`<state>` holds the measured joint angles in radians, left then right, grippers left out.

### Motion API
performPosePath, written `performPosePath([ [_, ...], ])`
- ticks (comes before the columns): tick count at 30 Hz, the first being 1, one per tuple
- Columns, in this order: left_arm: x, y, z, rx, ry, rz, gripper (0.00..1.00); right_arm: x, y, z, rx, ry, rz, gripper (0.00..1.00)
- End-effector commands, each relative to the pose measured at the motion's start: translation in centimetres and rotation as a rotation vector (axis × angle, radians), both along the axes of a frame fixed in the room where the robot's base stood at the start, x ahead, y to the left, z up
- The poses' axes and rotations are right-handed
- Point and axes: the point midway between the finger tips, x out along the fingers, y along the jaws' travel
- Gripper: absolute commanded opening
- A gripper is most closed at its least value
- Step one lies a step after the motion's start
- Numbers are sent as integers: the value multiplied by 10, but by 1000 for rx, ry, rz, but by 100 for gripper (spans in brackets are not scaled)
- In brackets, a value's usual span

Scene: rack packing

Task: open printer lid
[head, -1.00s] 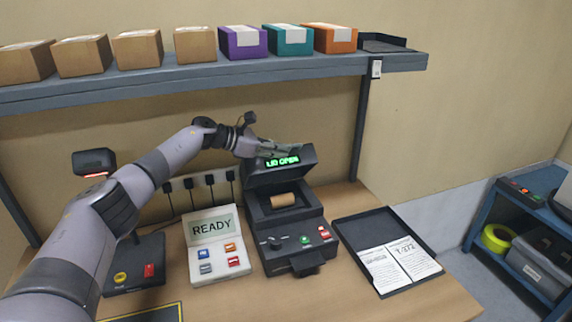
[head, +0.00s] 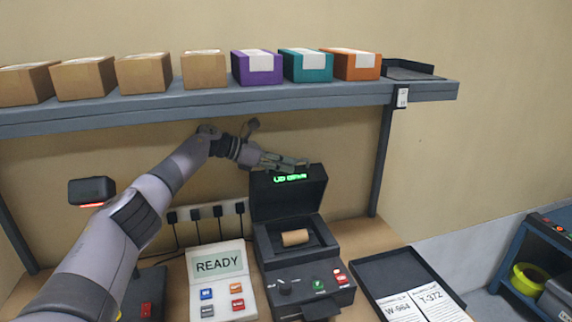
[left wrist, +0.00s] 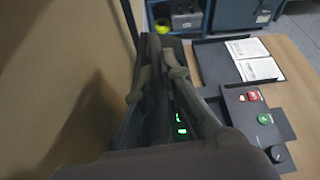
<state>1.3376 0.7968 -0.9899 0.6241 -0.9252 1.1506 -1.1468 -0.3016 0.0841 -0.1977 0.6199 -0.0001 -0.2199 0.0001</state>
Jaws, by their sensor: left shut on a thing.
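The black label printer (head: 303,268) stands on the wooden bench with its lid (head: 287,203) raised upright at the back. A green lit text, partly covered, shows on the lid's upper edge. A brown paper roll (head: 295,238) lies in the open bay. My left gripper (head: 296,165) is at the top edge of the lid and is shut on it. In the left wrist view the fingers (left wrist: 170,75) are close around the dark lid, and the printer's buttons show at the right. My right gripper is not in view.
A shelf (head: 230,107) with several brown boxes and purple, teal and orange boxes runs above the arm. A READY panel (head: 220,282) stands left of the printer. A black tray (head: 372,272) with printed sheets lies right.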

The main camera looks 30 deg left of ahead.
Motion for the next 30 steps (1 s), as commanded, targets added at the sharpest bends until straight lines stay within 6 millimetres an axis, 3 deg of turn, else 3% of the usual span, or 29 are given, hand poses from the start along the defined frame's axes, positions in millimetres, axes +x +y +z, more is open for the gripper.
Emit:
performPosePath([
  [4, 0, 0, 1, 0, -2, 1, 0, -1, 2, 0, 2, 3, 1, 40],
  [5, 0, 0, 1, 0, -2, 1, 9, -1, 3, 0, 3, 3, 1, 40],
  [9, 0, 0, 1, -1, -2, 0, 17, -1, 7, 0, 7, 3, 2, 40],
  [19, -2, 2, 2, 0, -2, 1, 17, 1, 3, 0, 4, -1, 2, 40],
  [30, -43, 48, 27, 2, -3, 2, 17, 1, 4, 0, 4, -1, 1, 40],
])
